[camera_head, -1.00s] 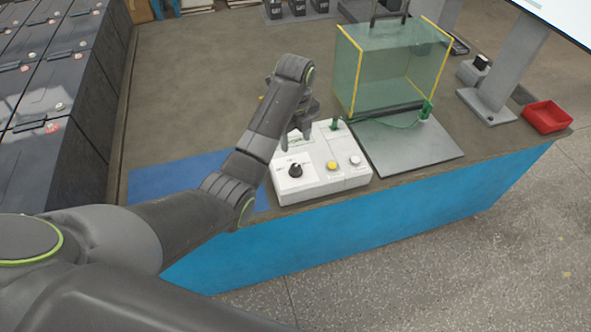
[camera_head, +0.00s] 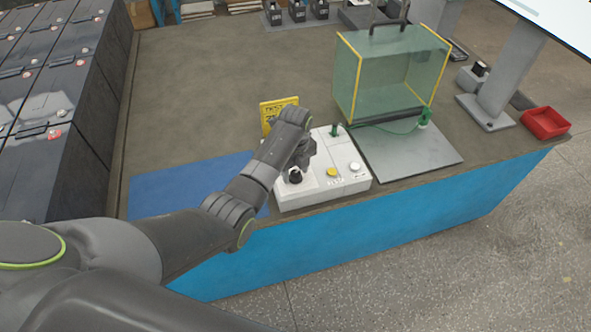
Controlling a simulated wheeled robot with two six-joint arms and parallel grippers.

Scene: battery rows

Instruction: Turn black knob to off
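The black knob (camera_head: 295,176) sits at the left of the white control box (camera_head: 345,185), near the table's front edge. A yellow button (camera_head: 331,171) and a pale button (camera_head: 354,166) are to its right on the box top. My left gripper (camera_head: 297,168) points down over the left part of the box, at or just above the knob. Its fingers are small and dark against the knob, so I cannot tell whether they touch it or how wide they are. The knob's markings are largely hidden. My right gripper is out of view.
A yellow sign (camera_head: 272,111) stands behind my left wrist. A clear green box with yellow edges (camera_head: 372,82) stands behind a grey plate (camera_head: 425,150). A blue mat (camera_head: 165,186) lies left of the control box. A red tray (camera_head: 545,122) is at the right.

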